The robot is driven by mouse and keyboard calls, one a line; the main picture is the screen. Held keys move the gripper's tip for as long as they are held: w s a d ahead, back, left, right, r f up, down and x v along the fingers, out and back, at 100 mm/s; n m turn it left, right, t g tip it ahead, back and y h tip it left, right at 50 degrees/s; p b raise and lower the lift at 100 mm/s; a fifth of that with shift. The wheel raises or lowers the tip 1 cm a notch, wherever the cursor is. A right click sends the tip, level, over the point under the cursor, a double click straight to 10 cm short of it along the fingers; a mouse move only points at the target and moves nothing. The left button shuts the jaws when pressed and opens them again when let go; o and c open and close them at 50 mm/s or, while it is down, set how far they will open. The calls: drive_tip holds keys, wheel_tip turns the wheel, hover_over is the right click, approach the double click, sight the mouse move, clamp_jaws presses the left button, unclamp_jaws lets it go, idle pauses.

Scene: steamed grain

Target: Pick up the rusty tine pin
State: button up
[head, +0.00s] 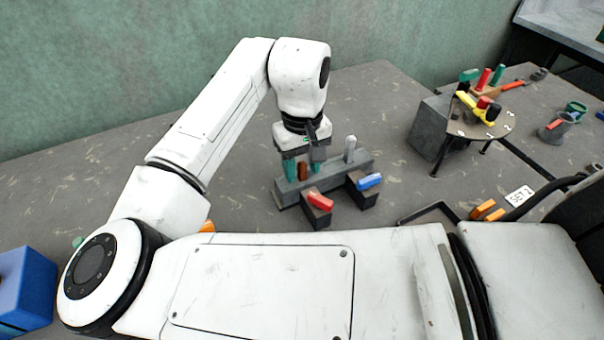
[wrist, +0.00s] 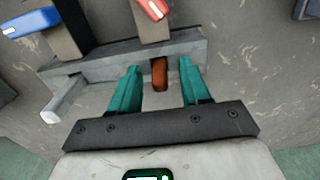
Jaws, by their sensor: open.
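The rusty tine pin (head: 302,172) is a short brown-orange peg standing in a long grey rack (head: 335,175). It also shows in the wrist view (wrist: 159,76), at the rack's near side. My gripper (head: 302,166) is open above the rack. In the wrist view its two teal fingers (wrist: 160,70) stand on either side of the rusty pin, with a visible gap on each side. The pin's lower part is hidden in the rack. I cannot tell how deep the fingertips reach beside it.
A light grey pin (head: 350,150) stands in the same rack, right of my gripper. A red piece (head: 320,201) and a blue piece (head: 369,181) lie on dark blocks in front. A small table (head: 485,125) with coloured tools stands at the right. A blue box (head: 27,288) sits at the left.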

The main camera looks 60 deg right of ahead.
drive_tip(key=shift+c, duration=0.2)
clamp_jaws()
idle(0.3)
wheel_tip(320, 180, up, 18)
drive_tip(key=p, duration=0.1)
idle(0.7)
